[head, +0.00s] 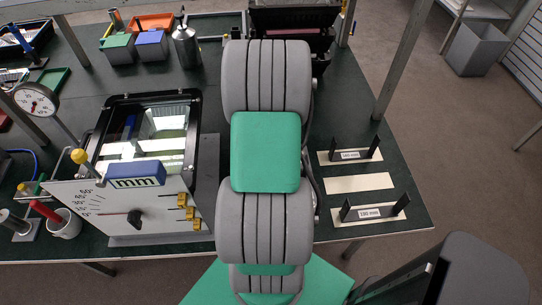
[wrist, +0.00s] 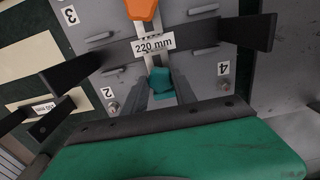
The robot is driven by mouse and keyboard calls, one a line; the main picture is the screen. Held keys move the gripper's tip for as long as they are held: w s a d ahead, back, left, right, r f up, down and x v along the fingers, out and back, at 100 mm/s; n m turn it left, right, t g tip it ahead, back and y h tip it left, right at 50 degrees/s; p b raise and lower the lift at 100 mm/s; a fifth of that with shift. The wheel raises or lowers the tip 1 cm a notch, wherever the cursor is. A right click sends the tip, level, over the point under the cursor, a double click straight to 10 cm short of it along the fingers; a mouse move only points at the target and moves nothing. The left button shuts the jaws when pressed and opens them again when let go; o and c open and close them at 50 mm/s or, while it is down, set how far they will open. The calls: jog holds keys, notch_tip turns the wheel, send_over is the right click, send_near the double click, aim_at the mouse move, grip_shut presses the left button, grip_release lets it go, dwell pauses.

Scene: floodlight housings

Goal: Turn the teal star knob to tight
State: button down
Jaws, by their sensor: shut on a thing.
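The teal star knob (wrist: 160,82) is in the wrist view, just below a label that reads 220 mm. My gripper (wrist: 161,87) reaches up from the lower middle of that view, with one dark finger on each side of the knob. It is shut on the knob. How far the knob is turned cannot be told, and no tight mark can be made out. In the head view my arm covers the middle of the bench, and the knob and fingertips are hidden behind it.
A black bar bracket (wrist: 95,67) crosses close to the fingers. An orange part (wrist: 140,8) lies beyond the label. Left of my arm stands a floodlight housing (head: 207,150) behind a panel with an angle scale (head: 115,222). Two black-post stands (head: 350,156) are on the right.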

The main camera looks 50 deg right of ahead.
jog(key=shift+m, duration=0.3)
jog(key=m+b, duration=0.1)
jog(key=m, duration=0.3)
jog(key=shift+m, duration=0.3)
jog(key=m, duration=0.5)
jog(key=shift+w+b, duration=0.1)
jog(key=shift+b, duration=0.2)
jog(key=m, duration=0.6)
jog(key=m+b, duration=0.1)
jog(key=m, duration=0.3)
jog(key=shift+m, duration=0.4)
jog(key=c, duration=1)
grip_release()
